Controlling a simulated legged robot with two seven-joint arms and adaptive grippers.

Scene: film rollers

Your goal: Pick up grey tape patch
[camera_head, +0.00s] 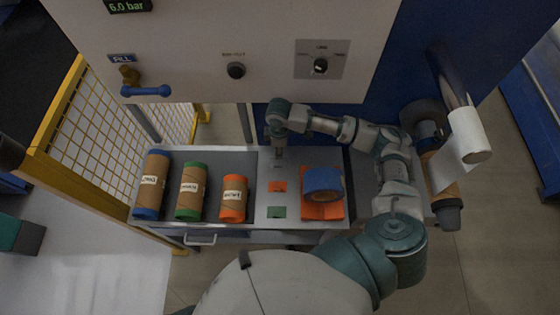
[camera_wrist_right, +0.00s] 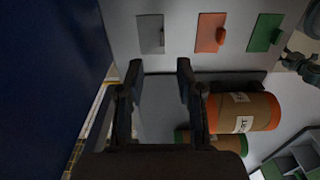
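The grey tape patch (camera_wrist_right: 151,34) lies on the light panel in the right wrist view, with a small tab on it. In the head view the grey patch (camera_head: 279,165) is small, faint and close below my right gripper (camera_head: 278,152). The right gripper also shows in the right wrist view (camera_wrist_right: 160,66). Its two fingers are apart with nothing between them, and their tips appear just short of the grey patch. An orange patch (camera_wrist_right: 208,33) and a green patch (camera_wrist_right: 264,33) lie in a row beside it. My left gripper is not in view.
Blue-ended (camera_head: 151,186), green-ended (camera_head: 190,192) and orange-ended (camera_head: 234,200) rolls lie left of the patches. A blue tape roll (camera_head: 322,182) sits on an orange sheet (camera_head: 322,210) to the right. A machine panel (camera_head: 200,50) stands behind; a yellow fence (camera_head: 85,140) is left.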

